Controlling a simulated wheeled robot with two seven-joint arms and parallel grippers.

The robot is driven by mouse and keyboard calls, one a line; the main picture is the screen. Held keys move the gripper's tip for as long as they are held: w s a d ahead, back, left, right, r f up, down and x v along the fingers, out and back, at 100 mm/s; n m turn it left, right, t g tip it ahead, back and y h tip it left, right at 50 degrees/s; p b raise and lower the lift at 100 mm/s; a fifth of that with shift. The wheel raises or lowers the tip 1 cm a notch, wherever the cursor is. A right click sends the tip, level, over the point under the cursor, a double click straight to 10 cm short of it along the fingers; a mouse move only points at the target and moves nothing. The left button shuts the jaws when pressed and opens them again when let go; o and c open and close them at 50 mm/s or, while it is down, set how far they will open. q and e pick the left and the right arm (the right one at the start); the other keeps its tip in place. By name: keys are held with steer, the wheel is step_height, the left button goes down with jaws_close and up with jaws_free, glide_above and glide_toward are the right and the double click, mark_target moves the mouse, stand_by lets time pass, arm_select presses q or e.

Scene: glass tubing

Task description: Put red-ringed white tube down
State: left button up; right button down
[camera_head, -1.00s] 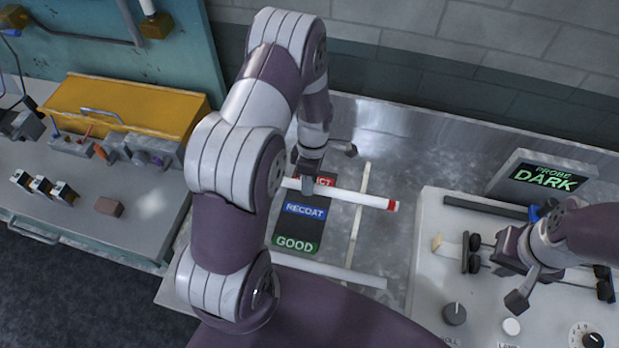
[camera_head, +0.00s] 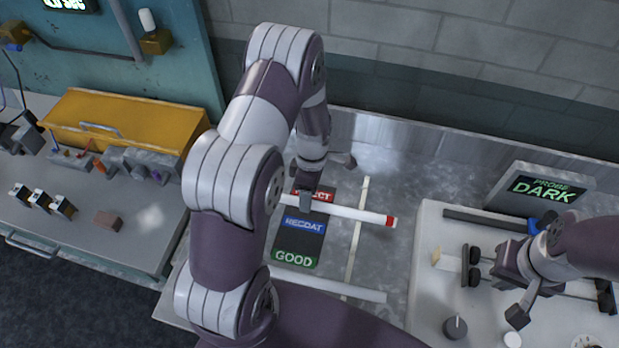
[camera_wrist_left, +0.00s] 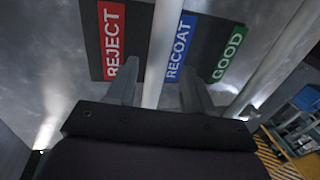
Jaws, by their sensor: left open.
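The red-ringed white tube (camera_head: 350,213) lies across the dark label board (camera_head: 302,240), between the red REJECT label (camera_head: 322,195) and the blue RECOAT label (camera_head: 303,226) in the head view. Its red ring is at the right end. In the left wrist view the tube (camera_wrist_left: 163,50) runs between the spread fingers of my left gripper (camera_wrist_left: 155,92), which is open. Its far end is hidden by my left arm in the head view. My right gripper (camera_head: 498,292) is over the grey panel at the right; its jaw state is unclear.
A second white tube (camera_head: 340,291) lies nearer, past the green GOOD label (camera_head: 295,259). A thin pale rail (camera_head: 356,240) runs beside the board. A yellow box (camera_head: 125,128) stands on the left bench.

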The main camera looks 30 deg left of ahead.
arm_select(q)
steer(key=b+v, duration=0.2)
steer(key=v, duration=0.9)
steer(key=s+d+r+m+t, duration=0.2)
steer(key=s+m, duration=0.3)
steer(key=m, duration=0.5)
steer(key=s+d+r+m+t, duration=0.1)
steer(key=s+d+m, duration=0.2)
steer(key=s+m, duration=0.3)
steer(key=m, duration=0.5)
steer(key=shift+d+r+t, duration=0.3)
steer(key=shift+r+t, duration=0.05)
steer(key=shift+t, duration=0.05)
steer(key=shift+s, duration=0.25)
